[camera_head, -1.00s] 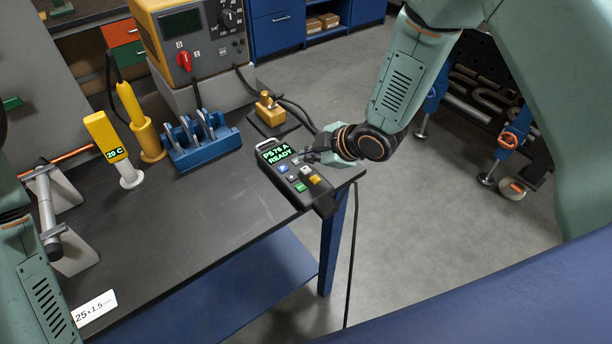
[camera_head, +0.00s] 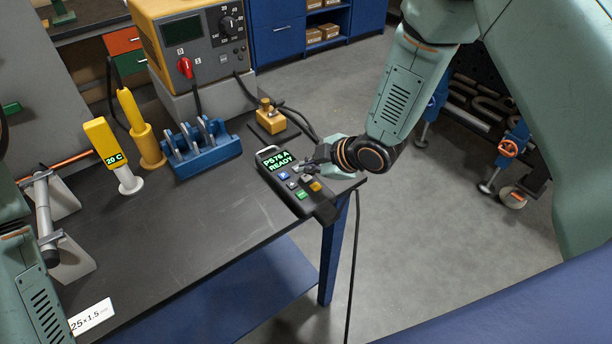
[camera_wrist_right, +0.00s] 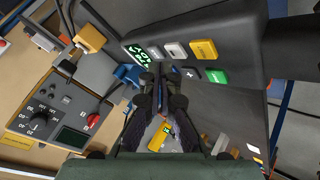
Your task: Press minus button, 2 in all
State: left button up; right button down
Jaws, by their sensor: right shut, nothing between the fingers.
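The dark control box (camera_head: 290,183) lies at the table's right corner, its green display reading "PS76 A READY". It has blue, grey, yellow and green buttons. I cannot make out a minus mark; the fingers hide part of the face. My right gripper (camera_head: 306,164) is shut and empty, its tips at the box's upper right side by the buttons. I cannot tell whether they touch. My left gripper is out of view.
A blue rack (camera_head: 205,153), a yellow tool in its holder (camera_head: 146,142) and a yellow "20 C" gauge (camera_head: 104,143) stand left of the box. A yellow meter (camera_head: 190,45) and a small brass-coloured block (camera_head: 270,118) stand behind. The table's front middle is clear.

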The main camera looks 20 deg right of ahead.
aim_at(309, 179)
jog(key=shift+f, duration=0.1)
dwell(0.5)
jog(key=shift+f, duration=0.35)
jog(key=shift+s+f+b, duration=0.1)
jog(key=shift+f+b, duration=0.3)
jog(key=shift+b, duration=0.15)
dwell(0.5)
dwell(0.3)
jog(key=shift+r+p, duration=0.75)
jog(key=shift+r, duration=0.1)
jog(key=shift+r, duration=0.1)
jog(key=shift+r+p, duration=0.65)
notch_tip(309, 179, up, 4)
jog(key=p, duration=0.3)
jog(key=shift+f, duration=0.25)
